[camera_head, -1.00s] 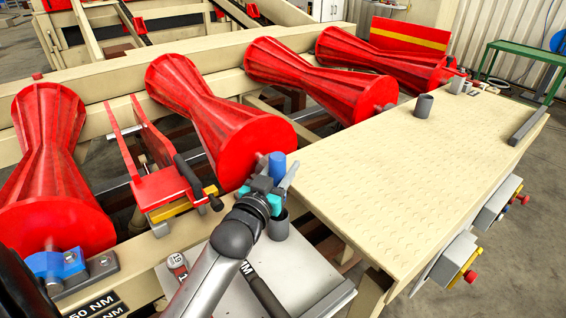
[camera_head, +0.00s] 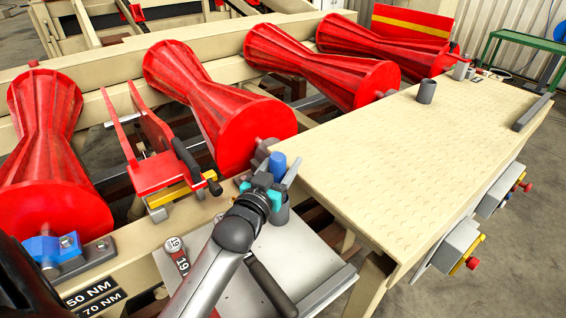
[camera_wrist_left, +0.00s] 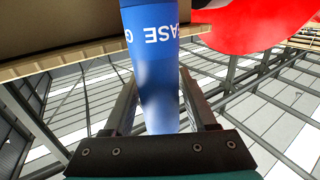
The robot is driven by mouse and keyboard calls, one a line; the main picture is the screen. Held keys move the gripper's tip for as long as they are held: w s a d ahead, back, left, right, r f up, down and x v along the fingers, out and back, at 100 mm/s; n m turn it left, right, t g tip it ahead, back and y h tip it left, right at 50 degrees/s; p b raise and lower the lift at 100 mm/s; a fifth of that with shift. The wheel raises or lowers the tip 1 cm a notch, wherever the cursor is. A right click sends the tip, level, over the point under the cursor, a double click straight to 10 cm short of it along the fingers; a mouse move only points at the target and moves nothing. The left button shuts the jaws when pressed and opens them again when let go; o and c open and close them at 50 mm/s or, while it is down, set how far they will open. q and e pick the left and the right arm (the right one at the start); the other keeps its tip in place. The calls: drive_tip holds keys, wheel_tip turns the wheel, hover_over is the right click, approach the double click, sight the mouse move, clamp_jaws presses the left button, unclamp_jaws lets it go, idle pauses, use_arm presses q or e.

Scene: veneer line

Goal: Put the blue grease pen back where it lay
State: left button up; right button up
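The blue grease pen (camera_head: 277,165) stands roughly upright at my left gripper (camera_head: 266,188) in the head view. In the left wrist view the blue pen (camera_wrist_left: 158,60) with white lettering runs between the two dark fingers of the left gripper (camera_wrist_left: 160,100). The fingers lie against its sides, so the gripper appears shut on it. A grey cup (camera_head: 281,215) is just behind and below the gripper, partly hidden by it. The grey tray (camera_head: 285,255) lies beneath my left arm. My right gripper is not in view.
A torque tool marked 19 (camera_head: 177,255) and a black-handled tool (camera_head: 270,287) lie on or by the tray. The beige tread-plate table (camera_head: 400,160) stands to the right, mostly clear, with a grey cylinder (camera_head: 426,91). Red rollers (camera_head: 215,105) and a red bracket (camera_head: 155,172) are behind.

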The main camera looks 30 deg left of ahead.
use_arm(q)
drive_tip(key=shift+o, duration=1.3)
drive_tip(key=shift+f, duration=0.1)
drive_tip(key=s+d+p, duration=0.1)
drive_tip(key=s+d, duration=0.1)
drive_tip(key=s, duration=1.3)
drive_tip(key=shift+r, duration=0.2)
